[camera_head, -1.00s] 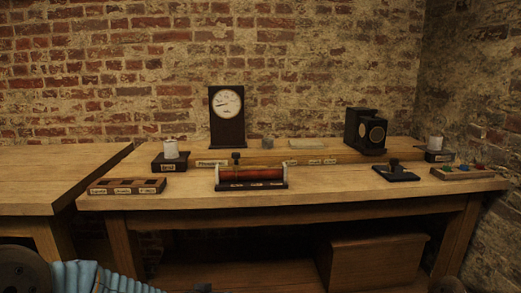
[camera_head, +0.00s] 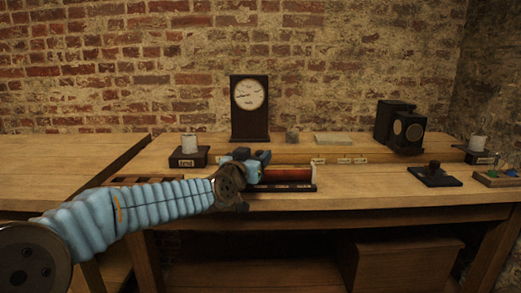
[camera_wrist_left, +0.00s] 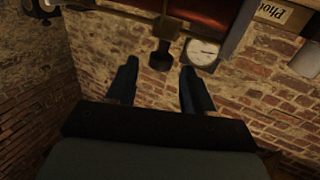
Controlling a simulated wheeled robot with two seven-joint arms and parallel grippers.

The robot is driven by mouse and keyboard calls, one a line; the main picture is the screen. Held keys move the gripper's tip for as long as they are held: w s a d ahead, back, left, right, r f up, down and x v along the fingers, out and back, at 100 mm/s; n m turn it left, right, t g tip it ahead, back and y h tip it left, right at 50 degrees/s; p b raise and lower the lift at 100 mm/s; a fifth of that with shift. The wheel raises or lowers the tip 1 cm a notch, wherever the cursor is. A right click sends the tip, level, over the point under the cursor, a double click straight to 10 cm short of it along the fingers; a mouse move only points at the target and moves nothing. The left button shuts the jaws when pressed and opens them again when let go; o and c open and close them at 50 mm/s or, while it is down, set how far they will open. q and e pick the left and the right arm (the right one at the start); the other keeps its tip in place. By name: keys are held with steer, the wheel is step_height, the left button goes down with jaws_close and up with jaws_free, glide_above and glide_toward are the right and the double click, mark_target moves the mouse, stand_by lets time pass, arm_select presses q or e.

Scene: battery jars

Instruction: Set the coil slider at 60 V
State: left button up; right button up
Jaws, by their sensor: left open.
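The red coil (camera_head: 290,174) lies on its dark base near the table's front edge, its left part hidden behind my left gripper in the head view. My left gripper (camera_head: 258,158) is open at the coil's left end. The wrist view sees the scene upside down: the coil (camera_wrist_left: 200,10) crosses the top, and the dark slider knob (camera_wrist_left: 161,55) shows between and beyond the two open fingertips (camera_wrist_left: 160,84), apart from both. The round white voltmeter dial (camera_head: 248,94) stands behind on a dark upright case. Its scale is too small to read. My right gripper is out of view.
A white-topped jar on a dark block (camera_head: 188,152) stands left of the coil, another (camera_head: 478,150) far right. A dark box (camera_head: 400,127) stands at the back right, a black switch (camera_head: 434,175) in front. Bare tabletop lies between coil and switch.

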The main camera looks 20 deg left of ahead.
mark_target(260, 151)
arm_select(q)
steer(key=shift+w+d, duration=0.2)
steer(key=shift+w, duration=1.55)
steer(key=shift+c, duration=0.2)
jaws_close()
steer(key=shift+r, duration=0.1)
